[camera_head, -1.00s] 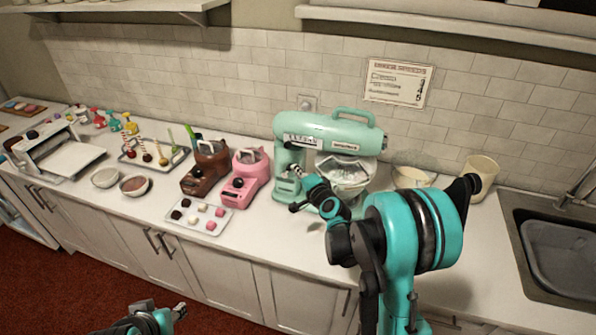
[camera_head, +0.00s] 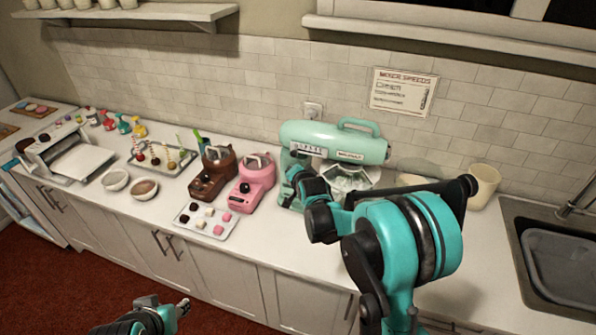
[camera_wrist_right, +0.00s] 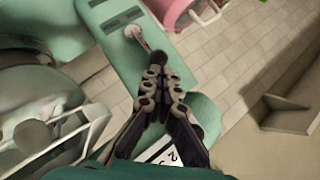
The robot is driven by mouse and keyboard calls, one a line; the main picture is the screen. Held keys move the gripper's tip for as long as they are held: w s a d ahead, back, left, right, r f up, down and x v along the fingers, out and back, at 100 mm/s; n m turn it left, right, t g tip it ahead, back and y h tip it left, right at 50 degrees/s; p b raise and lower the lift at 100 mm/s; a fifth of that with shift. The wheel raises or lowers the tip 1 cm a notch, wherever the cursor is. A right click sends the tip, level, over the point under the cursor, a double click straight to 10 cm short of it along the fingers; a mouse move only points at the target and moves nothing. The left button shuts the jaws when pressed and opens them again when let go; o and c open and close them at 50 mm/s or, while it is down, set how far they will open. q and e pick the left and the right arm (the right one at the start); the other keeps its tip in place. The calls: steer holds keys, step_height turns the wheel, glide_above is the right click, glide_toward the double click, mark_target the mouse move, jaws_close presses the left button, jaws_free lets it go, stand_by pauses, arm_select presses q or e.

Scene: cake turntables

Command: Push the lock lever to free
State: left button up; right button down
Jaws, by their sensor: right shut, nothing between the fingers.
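In the right wrist view, a small pale metal lever (camera_wrist_right: 153,42) sticks out from the mixer's green body (camera_wrist_right: 120,58). My right gripper (camera_wrist_right: 157,62) is shut and empty, its fingertips right by the lever's lower end; I cannot tell whether they touch. In the head view, the right gripper (camera_head: 294,175) is in front of the mixer's left side and hides part of it. My left gripper (camera_head: 182,307) is low at the bottom, away from the counter.
A pink machine (camera_head: 251,184) and a brown machine (camera_head: 213,176) stand just left of the mixer. A tray of sweets (camera_head: 207,221) lies in front of them. A cream canister (camera_head: 483,184) and the sink (camera_head: 560,262) are to the right.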

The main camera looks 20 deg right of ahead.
steer(key=shift+w+a+r+n+g+h, duration=0.15)
steer(key=shift+w+a+n+g+h, duration=0.25)
steer(key=shift+a+g, duration=0.15)
steer(key=shift+s+d, duration=0.1)
steer(key=shift+d, duration=0.05)
steer(key=shift+r+p, duration=0.6)
steer(key=shift+r, duration=0.15)
